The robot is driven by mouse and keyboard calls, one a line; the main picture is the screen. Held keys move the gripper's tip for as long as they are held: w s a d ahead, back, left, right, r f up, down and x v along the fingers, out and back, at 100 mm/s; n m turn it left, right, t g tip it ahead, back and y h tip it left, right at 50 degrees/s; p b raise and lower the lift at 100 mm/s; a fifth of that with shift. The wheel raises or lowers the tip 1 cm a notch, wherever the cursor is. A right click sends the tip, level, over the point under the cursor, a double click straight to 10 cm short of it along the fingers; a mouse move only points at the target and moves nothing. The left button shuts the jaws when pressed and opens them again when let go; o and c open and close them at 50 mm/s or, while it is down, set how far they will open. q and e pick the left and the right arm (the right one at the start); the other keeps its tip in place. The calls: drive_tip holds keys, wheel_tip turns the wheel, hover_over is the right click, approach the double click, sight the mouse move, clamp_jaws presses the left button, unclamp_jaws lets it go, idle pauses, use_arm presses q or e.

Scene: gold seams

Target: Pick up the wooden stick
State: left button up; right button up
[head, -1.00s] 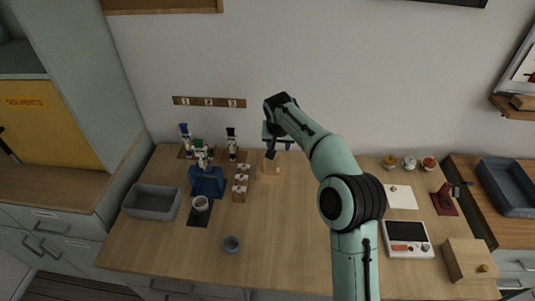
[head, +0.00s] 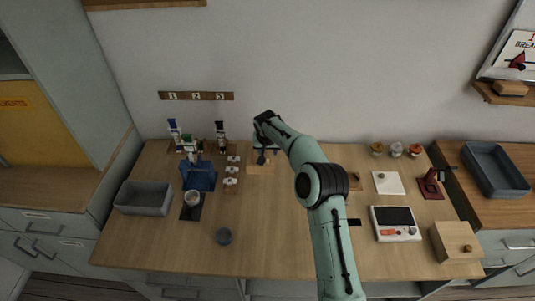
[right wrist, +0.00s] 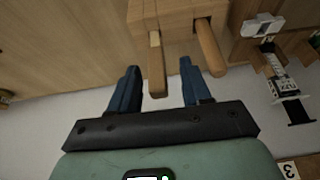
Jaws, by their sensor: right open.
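Two wooden sticks stick out of a light wooden block (right wrist: 175,16) in the right wrist view. One wooden stick (right wrist: 157,72) shows between the two blue fingers of my right gripper (right wrist: 158,80). The other stick (right wrist: 209,47) is outside the fingers, to the right. The fingers are open, with gaps visible on both sides of the nearer stick. In the head view my right gripper (head: 263,155) is above and behind the wooden block (head: 261,169), and my arm hides much of it. The sticks cannot be made out there. My left gripper is out of view.
Left of the block stand small white-topped items (head: 232,171), a blue stand (head: 199,177) and dark-capped bottles (head: 221,136).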

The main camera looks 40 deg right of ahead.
drive_tip(key=shift+s+f, duration=0.1)
clamp_jaws()
